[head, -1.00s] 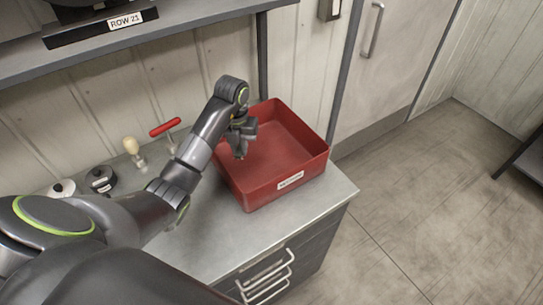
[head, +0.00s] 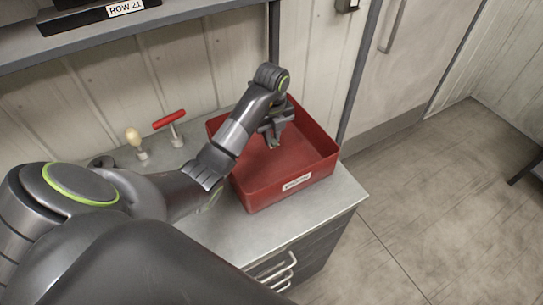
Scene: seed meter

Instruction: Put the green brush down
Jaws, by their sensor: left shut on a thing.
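My left gripper (head: 274,141) points down over the inside of the red bin (head: 290,187), near the bin's back left part. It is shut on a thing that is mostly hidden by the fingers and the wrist. No green of the brush can be made out at this size. I cannot tell whether the fingertips or the held thing touch the bin floor. My right gripper is not in view.
The red bin stands on a grey cabinet top (head: 233,232). A red T-handled tool (head: 170,119) and a pale-knobbed tool (head: 134,138) stand to its left. A shelf (head: 190,13) runs above at the back. The right half of the bin looks empty.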

